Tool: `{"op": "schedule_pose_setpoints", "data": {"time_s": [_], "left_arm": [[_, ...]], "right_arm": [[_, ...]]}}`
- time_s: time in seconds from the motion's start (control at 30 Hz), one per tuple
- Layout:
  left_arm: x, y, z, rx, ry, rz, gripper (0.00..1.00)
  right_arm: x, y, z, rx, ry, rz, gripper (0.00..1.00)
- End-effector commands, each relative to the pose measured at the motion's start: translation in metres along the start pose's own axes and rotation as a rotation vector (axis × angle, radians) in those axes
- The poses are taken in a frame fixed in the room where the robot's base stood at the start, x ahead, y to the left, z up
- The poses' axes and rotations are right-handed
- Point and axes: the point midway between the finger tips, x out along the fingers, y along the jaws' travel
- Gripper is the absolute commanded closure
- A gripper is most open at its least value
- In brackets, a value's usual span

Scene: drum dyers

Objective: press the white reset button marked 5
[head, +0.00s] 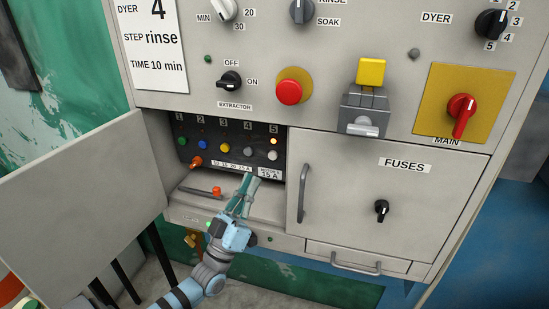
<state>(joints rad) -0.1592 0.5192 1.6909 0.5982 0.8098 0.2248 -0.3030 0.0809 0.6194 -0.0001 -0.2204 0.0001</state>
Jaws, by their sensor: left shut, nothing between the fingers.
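The white reset button marked 5 (272,155) is at the right end of the row on the black panel (262,144) inside the open compartment. A small orange lamp (273,141) glows just above it, under the label 5. My left gripper (250,179) is shut and empty. Its teal fingers point up toward the panel, below and slightly left of the white button in the picture, and look apart from it. The fingers overlap the panel's lower edge near the "15 A" label. My right gripper is out of view.
Green, blue, yellow and grey buttons sit left of the white one. An orange knob (196,161) and an orange-tipped piece (216,191) are lower left. The open door (82,205) stands to the left; the fuses door (385,195) is shut at right, with a handle (304,192).

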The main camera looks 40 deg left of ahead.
Motion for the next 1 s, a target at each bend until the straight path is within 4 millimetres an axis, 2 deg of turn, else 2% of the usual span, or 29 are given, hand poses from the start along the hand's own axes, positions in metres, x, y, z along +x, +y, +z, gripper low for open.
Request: {"op": "schedule_pose_setpoints", "data": {"time_s": [0.27,0.7,1.0], "left_arm": [[0.009,-0.009,0.012,0.002,0.0,0.002,1.0],[0.051,-0.04,0.044,0.0,-0.002,0.002,1.0],[0.062,-0.044,0.047,0.0,-0.004,0.001,1.0]], "right_arm": [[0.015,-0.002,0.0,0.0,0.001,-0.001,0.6],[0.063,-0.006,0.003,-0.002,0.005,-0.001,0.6],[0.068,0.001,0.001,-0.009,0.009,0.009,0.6]]}}
